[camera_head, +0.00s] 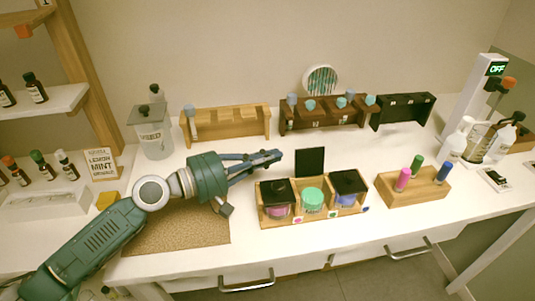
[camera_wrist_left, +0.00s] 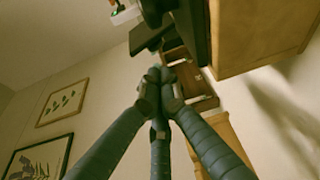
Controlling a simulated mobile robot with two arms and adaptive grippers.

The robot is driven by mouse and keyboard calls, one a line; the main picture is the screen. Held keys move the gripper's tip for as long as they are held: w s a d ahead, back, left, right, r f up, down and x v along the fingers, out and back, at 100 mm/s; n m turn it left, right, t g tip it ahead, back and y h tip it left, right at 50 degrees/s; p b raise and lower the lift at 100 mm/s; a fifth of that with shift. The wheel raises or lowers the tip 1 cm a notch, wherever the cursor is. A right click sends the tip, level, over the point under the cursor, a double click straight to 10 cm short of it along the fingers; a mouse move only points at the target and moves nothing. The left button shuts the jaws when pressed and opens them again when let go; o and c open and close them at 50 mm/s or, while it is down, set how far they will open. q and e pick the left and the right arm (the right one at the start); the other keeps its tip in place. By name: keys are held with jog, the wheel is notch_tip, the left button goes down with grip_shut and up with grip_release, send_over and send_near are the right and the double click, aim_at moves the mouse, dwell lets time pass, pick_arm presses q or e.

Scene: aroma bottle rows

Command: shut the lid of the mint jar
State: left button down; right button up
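A wooden rack (camera_head: 283,221) at the table's front middle holds three jars in separate compartments. The middle jar (camera_head: 312,200) shows green contents and is open; its black square lid (camera_head: 310,162) stands upright behind it. I take it for the mint jar, as I cannot read its label. The left jar, with pink contents, has its black lid (camera_head: 277,190) down. The right jar, with violet contents, has its black lid (camera_head: 349,182) down. My left gripper (camera_head: 276,156) is shut and empty, left of the raised lid and apart from it. Its closed fingertips show in the left wrist view (camera_wrist_left: 163,80).
A brown mat (camera_head: 180,233) lies under my left arm. A wooden block with colored sticks (camera_head: 427,190) stands right of the rack. Low wooden stands (camera_head: 225,122) line the wall, and a glass jar (camera_head: 153,135) is at back left. Clear tabletop lies behind the rack.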

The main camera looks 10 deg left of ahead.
aim_at(308, 160)
pick_arm(q)
jog(key=p+x, duration=0.1)
jog(key=x, duration=0.5)
jog(key=shift+w+d, duration=0.25)
jog(key=shift+d, duration=0.05)
jog(key=shift+f, duration=0.1)
jog(key=shift+s+p, duration=0.15)
jog(key=shift+p, duration=0.3)
jog(key=shift+s+d+r, duration=0.1)
jog(key=shift+s+r, duration=0.15)
jog(key=shift+r, duration=0.35)
